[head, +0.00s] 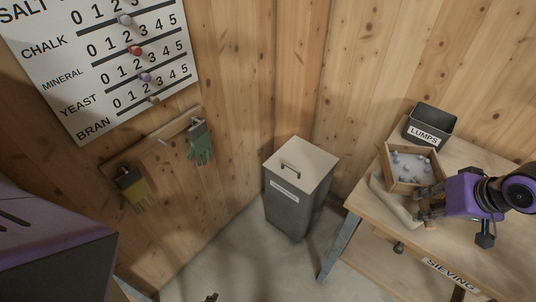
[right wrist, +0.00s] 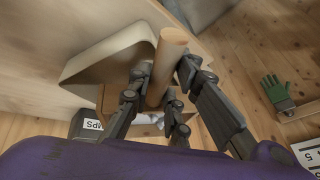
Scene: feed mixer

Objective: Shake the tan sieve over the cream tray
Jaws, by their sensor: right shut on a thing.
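The tan sieve (head: 388,167) is a square wooden frame with several grey lumps on its pale mesh. My right gripper (head: 430,204) is shut on its handle at the near side. The round wooden handle (right wrist: 170,50) shows between the fingers (right wrist: 160,85) in the right wrist view. The cream tray (head: 388,200) is on the table, partly under the sieve, with its left and near edges showing. It also shows in the right wrist view (right wrist: 108,52). The gap between sieve and tray is hard to judge. My left gripper is not clearly in view.
A dark box labelled LUMPS (head: 430,126) stands behind the sieve on the wooden table (head: 480,165). A grey bin with a pale lid (head: 301,165) stands on the floor left of the table. Gloves (head: 200,145) and a score board (head: 105,60) hang on the wall.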

